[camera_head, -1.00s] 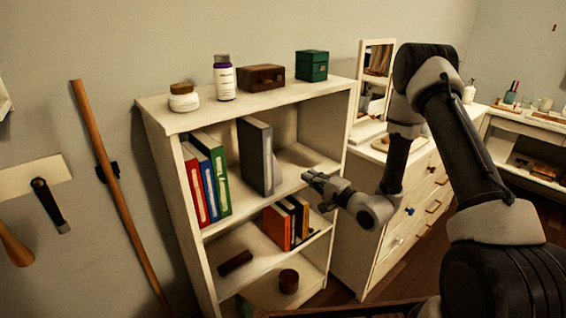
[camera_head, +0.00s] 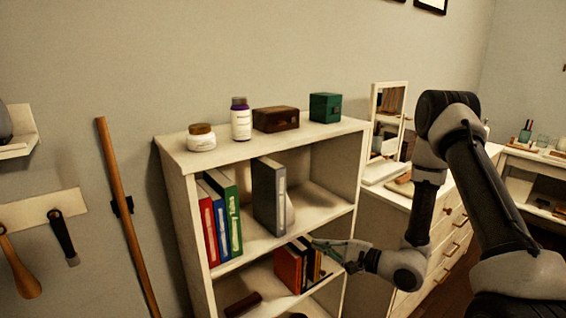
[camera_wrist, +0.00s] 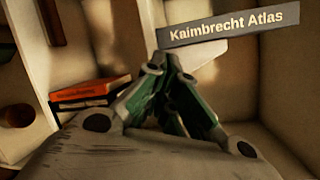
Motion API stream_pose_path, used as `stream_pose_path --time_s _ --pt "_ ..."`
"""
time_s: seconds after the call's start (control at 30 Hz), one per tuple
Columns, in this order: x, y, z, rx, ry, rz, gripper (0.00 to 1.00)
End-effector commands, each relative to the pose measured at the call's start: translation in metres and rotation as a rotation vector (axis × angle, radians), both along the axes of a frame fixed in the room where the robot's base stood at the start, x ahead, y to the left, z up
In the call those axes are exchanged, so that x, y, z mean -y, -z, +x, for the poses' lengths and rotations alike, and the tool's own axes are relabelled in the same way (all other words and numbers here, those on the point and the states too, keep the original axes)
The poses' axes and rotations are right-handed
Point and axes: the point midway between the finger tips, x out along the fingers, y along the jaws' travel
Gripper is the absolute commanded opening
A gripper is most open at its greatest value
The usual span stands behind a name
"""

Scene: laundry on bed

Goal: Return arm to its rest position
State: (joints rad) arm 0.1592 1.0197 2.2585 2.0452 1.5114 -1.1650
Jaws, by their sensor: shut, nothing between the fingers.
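My gripper (camera_head: 318,242) is in front of the right part of the white bookshelf (camera_head: 200,245), below the front edge of its middle board. In the wrist view my gripper (camera_wrist: 170,62) has its green-tipped fingers together, with nothing between them. My arm bends up and back to the right side of the head view. A grey binder (camera_head: 268,196) stands upright on the middle board, apart from the fingers. In the wrist view a spine label (camera_wrist: 228,24) reading "Kaimbrecht Atlas" shows just beyond the fingertips. The orange book (camera_head: 288,270) and darker books beside it are close to the fingers.
Red, blue and green binders (camera_head: 229,217) stand at the shelf's left. A white jar (camera_head: 201,140), a bottle (camera_head: 241,122), a brown box (camera_head: 276,119) and a green box (camera_head: 325,107) sit on top. A white dresser (camera_head: 452,222) is close behind my arm.

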Motion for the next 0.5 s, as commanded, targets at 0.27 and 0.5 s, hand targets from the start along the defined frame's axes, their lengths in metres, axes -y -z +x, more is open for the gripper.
stream_pose_path --time_s 0.27,0.5 --pt "0.0 -0.05 -0.14 -0.356 -0.544 -0.033 0.0" --pt "0.08 -0.089 -0.224 -0.461 -0.87 -0.464 0.0"
